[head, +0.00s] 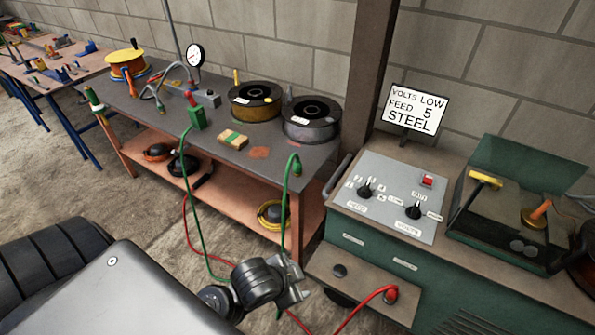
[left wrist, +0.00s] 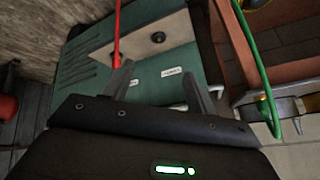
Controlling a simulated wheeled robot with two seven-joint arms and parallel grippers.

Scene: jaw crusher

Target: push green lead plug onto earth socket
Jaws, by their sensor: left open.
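A green lead plug (head: 296,166) stands at the front right edge of the workbench, its green lead hanging down in front. In the left wrist view a green lead (left wrist: 258,60) loops at the right. A round black socket (head: 340,271), which looks like the earth socket, is on the brown panel of the green machine; it also shows in the left wrist view (left wrist: 158,38). My left gripper (head: 297,280) is open and empty, in front of the bench and left of that socket, apart from the plug. In the left wrist view its fingers (left wrist: 157,82) point toward the machine front. My right gripper is out of view.
A red plug (head: 390,293) with a red lead sits on the same panel, right of the socket. The bench (head: 240,170) holds wire reels (head: 255,100) and a green clamp-like block (head: 195,116). The machine top (head: 385,200) has knobs. Hanging leads pass close to my left gripper.

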